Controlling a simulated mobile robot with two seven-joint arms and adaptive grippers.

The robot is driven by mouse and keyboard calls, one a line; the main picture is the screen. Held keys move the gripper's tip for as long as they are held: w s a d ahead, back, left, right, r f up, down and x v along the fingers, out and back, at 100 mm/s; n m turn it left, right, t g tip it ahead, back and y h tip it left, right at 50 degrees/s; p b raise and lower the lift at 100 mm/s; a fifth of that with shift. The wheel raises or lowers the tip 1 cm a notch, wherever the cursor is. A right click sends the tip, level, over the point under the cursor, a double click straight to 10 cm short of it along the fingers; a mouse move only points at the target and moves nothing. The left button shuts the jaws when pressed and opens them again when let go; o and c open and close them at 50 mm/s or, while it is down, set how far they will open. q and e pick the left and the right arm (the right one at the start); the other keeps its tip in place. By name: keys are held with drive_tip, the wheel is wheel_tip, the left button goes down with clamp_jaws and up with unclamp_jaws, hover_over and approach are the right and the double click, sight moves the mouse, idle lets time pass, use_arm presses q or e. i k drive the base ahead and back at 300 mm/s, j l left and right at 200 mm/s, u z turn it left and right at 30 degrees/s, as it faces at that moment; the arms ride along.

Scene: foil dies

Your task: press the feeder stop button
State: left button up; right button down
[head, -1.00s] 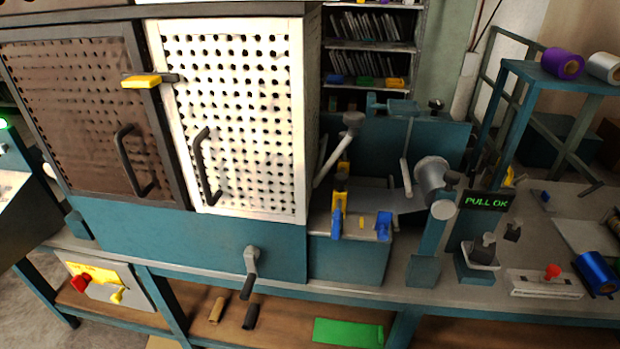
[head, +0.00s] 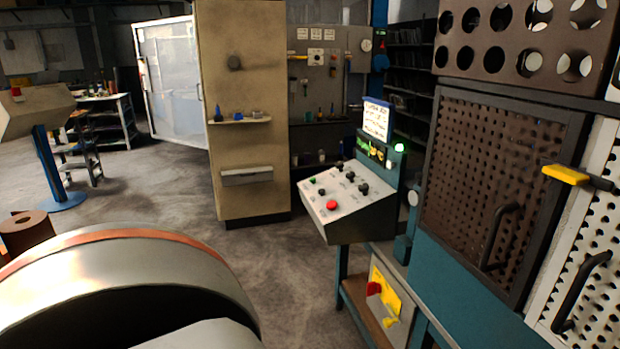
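A sloped white control console (head: 350,200) stands left of the perforated cabinet. Its face carries a large red button (head: 331,205), a small green button (head: 313,181) and several black knobs. The labels are too small to read, so I cannot tell which control is the feeder stop. Neither of my grippers shows in the head view.
The dark perforated door (head: 490,190) stands to the right. A tan cabinet (head: 240,120) stands behind. A large rounded metal form (head: 130,275) fills the lower left. Open floor lies between.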

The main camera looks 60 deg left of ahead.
sight(332, 205)
drive_tip(key=u, duration=1.5)
